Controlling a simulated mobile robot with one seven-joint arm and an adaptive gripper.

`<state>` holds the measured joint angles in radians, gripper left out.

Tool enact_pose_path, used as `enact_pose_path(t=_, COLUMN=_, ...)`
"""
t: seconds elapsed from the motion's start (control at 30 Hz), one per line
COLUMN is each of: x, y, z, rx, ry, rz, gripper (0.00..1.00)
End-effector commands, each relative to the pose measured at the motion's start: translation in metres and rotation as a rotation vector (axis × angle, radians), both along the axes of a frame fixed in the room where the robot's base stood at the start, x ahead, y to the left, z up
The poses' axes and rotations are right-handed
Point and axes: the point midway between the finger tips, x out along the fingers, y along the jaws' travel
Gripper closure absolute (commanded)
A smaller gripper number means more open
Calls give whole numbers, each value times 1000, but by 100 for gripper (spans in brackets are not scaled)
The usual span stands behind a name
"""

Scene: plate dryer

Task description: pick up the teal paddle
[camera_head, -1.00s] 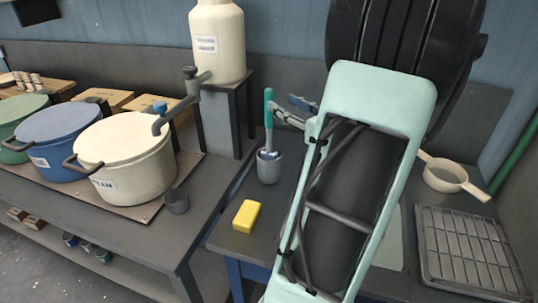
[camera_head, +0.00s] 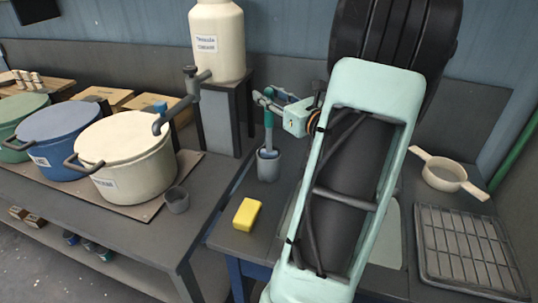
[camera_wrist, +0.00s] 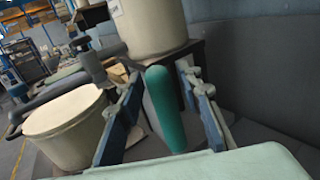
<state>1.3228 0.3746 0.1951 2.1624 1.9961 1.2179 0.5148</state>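The teal paddle (camera_head: 268,135) stands upright in a grey cup (camera_head: 269,167) on the dark counter. Its lower end is hidden inside the cup. My gripper (camera_head: 268,99) is at the upper part of the paddle's handle, which it partly covers in the head view. In the wrist view the rounded teal handle (camera_wrist: 166,110) stands between the two blue-grey fingers of my gripper (camera_wrist: 160,95). A gap shows between the handle and each finger, more clearly on the left. The gripper is open and holds nothing.
A yellow sponge (camera_head: 247,213) lies in front of the cup. A cream pot (camera_head: 128,165) and a blue pot (camera_head: 62,135) stand left, below a cream dispenser (camera_head: 217,45). A strainer (camera_head: 446,174) and a grey rack (camera_head: 470,250) are at the right.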

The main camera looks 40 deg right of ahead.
Motion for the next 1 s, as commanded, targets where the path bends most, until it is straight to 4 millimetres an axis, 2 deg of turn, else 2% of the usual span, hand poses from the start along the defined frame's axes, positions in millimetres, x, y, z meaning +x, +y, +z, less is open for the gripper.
enact_pose_path(t=0.03, x=0, y=0, z=0, rx=0, ry=0, rz=0, gripper=75)
enact_pose_path(t=0.27, x=0, y=0, z=0, rx=0, ry=0, rz=0, gripper=100)
enact_pose_path(t=0.67, x=0, y=0, z=6, rx=-3, ry=-2, rz=1, gripper=100)
enact_pose_path(t=0.87, x=0, y=1, z=27, rx=-6, ry=-2, rz=3, gripper=100)
enact_pose_path(t=1.0, x=0, y=0, z=52, rx=-7, ry=-2, rz=1, gripper=100)
